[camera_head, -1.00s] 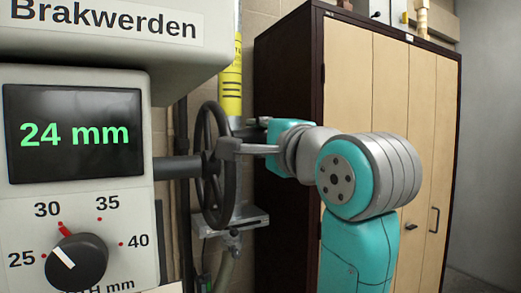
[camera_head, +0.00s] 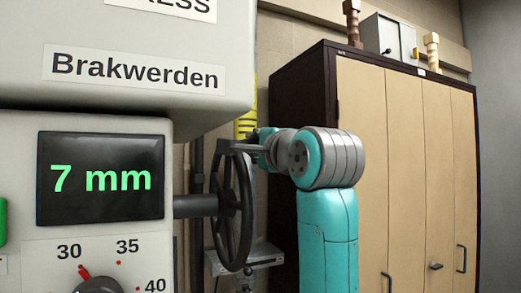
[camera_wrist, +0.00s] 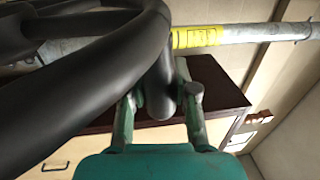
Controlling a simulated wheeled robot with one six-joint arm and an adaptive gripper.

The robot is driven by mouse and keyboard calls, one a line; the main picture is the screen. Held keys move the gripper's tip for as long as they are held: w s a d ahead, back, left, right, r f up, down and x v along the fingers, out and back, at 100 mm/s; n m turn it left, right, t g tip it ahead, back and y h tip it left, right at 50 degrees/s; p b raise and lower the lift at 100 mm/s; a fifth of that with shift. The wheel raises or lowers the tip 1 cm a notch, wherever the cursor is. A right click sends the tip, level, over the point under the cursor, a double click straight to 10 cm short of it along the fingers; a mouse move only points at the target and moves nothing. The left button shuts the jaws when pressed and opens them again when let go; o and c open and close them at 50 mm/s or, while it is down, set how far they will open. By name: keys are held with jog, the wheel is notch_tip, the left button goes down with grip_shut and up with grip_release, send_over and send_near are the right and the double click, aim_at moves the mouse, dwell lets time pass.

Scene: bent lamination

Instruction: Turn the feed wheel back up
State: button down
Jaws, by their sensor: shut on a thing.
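The feed wheel (camera_head: 249,205) is a dark, spoked handwheel. It stands edge-on at the right side of the press on a grey shaft (camera_head: 195,206). My gripper (camera_head: 240,147) is at the top of the wheel. In the wrist view, my gripper (camera_wrist: 163,100) has one finger on each side of a dark, rounded part of the feed wheel (camera_wrist: 163,75). The display (camera_head: 100,178) on the press reads 7 mm in green.
A selector knob (camera_head: 100,286) with a red pointer mark near 30 sits below the display, partly cut off. A tall wooden cabinet (camera_head: 405,170) stands behind my arm. A metal bracket (camera_head: 258,257) is on the wall behind the wheel's lower part. A yellow-banded pipe (camera_wrist: 200,37) runs close by.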

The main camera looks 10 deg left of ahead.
jog(key=shift+f+x, duration=0.2)
jog(key=shift+x, duration=0.7)
jog(key=shift+w+a+f, duration=0.1)
jog(key=shift+f, duration=0.2)
dwell(0.4)
jog(key=c, duration=0.9)
grip_release()
jog(key=shift+r, duration=0.25)
jog(key=v, duration=1.2)
jog(key=shift+f, duration=0.1)
